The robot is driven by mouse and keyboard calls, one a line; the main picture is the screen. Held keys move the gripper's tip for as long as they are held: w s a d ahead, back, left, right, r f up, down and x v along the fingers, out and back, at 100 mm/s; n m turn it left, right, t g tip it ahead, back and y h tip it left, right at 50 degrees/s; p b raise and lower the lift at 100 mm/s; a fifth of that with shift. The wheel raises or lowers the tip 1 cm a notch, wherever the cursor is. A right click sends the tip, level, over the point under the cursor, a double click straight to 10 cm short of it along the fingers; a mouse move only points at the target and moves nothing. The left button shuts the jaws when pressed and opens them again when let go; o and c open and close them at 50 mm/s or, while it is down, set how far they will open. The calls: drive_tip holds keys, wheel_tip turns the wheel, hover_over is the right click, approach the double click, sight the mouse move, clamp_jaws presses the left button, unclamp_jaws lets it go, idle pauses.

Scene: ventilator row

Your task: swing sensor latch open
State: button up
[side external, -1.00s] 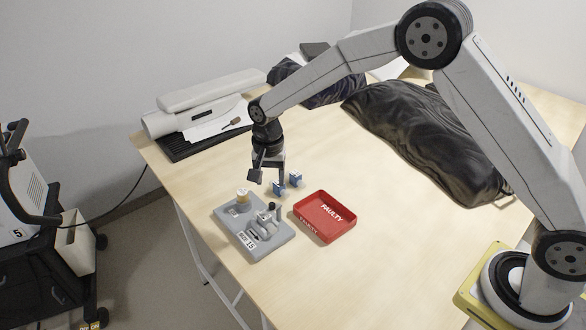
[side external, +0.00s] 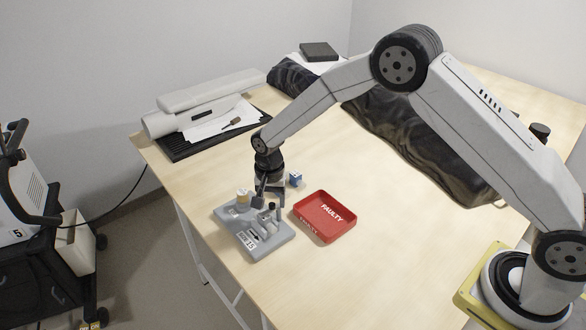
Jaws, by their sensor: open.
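A grey fixture plate (side external: 236,231) lies near the table's front left edge, with a label on its front part. A metal latch assembly (side external: 263,224) with a dark-topped post stands on its right part. A cream-coloured round part (side external: 243,195) sits at its back corner. My gripper (side external: 266,202) points down over the back right of the plate, close to the latch. Its jaws are open, and I see nothing held between them. It partly hides the plate's back edge; whether a finger touches the latch cannot be told.
A red tray (side external: 326,215) marked FAULTY stands just right of the plate. A small blue part (side external: 296,179) is behind the gripper. A dark bag (side external: 430,150) lies further back, and a black mat with papers (side external: 205,140) is at the back left.

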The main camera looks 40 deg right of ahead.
drive_tip(key=shift+f, duration=0.2)
clamp_jaws()
